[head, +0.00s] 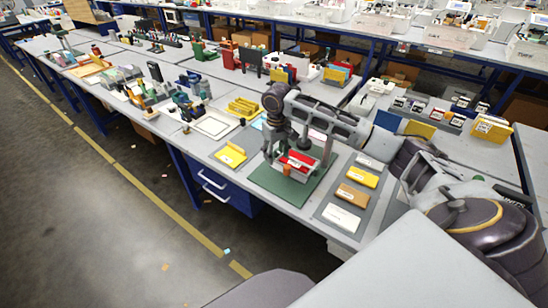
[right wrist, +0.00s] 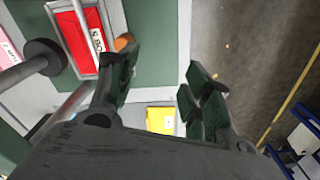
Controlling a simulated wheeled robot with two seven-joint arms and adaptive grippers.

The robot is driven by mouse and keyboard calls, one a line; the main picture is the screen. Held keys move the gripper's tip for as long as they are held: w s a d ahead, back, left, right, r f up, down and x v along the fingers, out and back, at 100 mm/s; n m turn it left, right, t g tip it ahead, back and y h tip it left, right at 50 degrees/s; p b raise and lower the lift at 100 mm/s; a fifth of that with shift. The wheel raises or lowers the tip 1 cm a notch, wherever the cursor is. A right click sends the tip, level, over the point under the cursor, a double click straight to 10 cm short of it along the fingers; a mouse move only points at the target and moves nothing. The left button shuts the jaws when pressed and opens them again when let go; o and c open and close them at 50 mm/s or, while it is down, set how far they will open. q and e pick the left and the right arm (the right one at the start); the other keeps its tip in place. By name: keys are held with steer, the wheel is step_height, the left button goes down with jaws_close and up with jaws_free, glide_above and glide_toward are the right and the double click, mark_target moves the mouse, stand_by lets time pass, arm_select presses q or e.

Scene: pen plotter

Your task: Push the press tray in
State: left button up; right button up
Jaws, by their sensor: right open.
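The press tray (head: 294,171) is a pale, shallow tray with a red piece (head: 301,158) in it, on a green mat (head: 265,179) in the head view. In the right wrist view the tray (right wrist: 99,13) shows at upper left, with the red piece (right wrist: 73,40) bearing a white label. An orange knob (right wrist: 123,42) is at the tray's end. My right gripper (head: 281,152) is open and empty, pointing down beside the tray. In the right wrist view its fingertips (right wrist: 161,72) are apart, one close to the knob; contact cannot be told. My left gripper is out of view.
A grey board with yellow, brown and white cards (head: 352,196) lies right of the mat. A yellow card (head: 230,155) and a white tray (head: 214,125) lie to its left. The bench front edge is close. The floor in front is mostly clear.

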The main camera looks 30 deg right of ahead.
steer(key=a+m+p, duration=0.1)
steer(key=s+a+m+p, duration=0.1)
steer(key=shift+s+p, duration=0.25)
steer(key=shift+p, duration=0.05)
stand_by(0.5)
steer(key=shift+c, duration=0.3)
